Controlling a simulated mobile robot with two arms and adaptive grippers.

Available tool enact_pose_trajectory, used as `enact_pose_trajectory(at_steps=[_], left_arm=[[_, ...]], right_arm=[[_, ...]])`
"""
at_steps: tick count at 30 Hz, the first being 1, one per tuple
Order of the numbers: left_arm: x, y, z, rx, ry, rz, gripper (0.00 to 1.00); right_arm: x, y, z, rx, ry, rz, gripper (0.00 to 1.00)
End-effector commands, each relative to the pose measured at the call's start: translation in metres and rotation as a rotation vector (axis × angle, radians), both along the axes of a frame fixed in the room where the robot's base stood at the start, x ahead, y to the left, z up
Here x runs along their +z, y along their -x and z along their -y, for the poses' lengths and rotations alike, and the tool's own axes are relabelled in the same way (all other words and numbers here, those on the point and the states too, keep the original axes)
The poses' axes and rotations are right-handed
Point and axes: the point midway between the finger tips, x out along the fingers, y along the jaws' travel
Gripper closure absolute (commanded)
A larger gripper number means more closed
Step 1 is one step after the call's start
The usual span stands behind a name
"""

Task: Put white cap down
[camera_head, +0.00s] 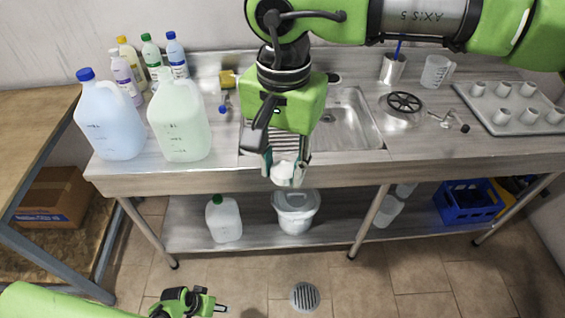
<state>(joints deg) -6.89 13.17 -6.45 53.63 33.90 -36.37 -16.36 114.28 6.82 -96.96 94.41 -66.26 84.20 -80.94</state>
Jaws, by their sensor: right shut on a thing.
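My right gripper (284,174) hangs down in front of the steel counter's front edge, near the sink. It is shut on a small white thing that looks like the white cap (284,170); the fingers partly hide it. A pale green-white jug (180,122) stands on the counter to the left; its neck looks whitish, and I cannot tell if it is open. A jug of bluish liquid with a blue cap (112,122) stands beside it. My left gripper (205,303) is low at the bottom, over the floor, away from the counter. Its fingers are too small to read.
Several bottles (128,68) stand behind the jugs. The sink (343,118) is behind my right gripper. A tray (478,112) with several cups is at the right. Below, the shelf holds a green-capped jug (224,218), a white bucket (295,215) and a blue crate (468,203).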

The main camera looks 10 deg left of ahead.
Motion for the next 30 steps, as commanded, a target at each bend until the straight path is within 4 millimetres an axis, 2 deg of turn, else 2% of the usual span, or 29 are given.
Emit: enact_pose_trajectory(at_steps=[1,6,9,13,18,25,28,30], left_arm=[[-0.016,0.028,0.002,-0.006,-0.031,-0.027,0.51],[-0.053,0.111,0.009,-0.062,-0.134,-0.075,0.51],[-0.066,0.154,0.018,-0.109,-0.168,-0.088,0.51],[-0.075,0.194,0.031,-0.162,-0.186,-0.095,0.51],[-0.079,0.22,0.041,-0.202,-0.189,-0.095,0.51],[-0.08,0.224,0.043,-0.209,-0.189,-0.095,0.51],[-0.08,0.224,0.043,-0.209,-0.189,-0.095,0.51],[-0.08,0.224,0.043,-0.209,-0.189,-0.095,0.51]], right_arm=[[0.0,0.0,0.0,0.0,0.0,0.0,0.9],[0.0,0.0,0.0,0.0,0.0,0.0,0.9],[0.0,0.0,0.0,0.0,0.0,0.0,0.9],[0.0,0.0,0.0,0.0,0.0,0.0,0.9],[0.0,0.0,0.0,0.0,0.0,0.0,0.9],[0.0,-0.001,0.002,0.002,-0.001,-0.001,0.9],[-0.001,-0.005,0.014,0.011,-0.005,-0.004,0.9],[-0.004,-0.009,0.029,0.026,-0.01,-0.009,0.9]])
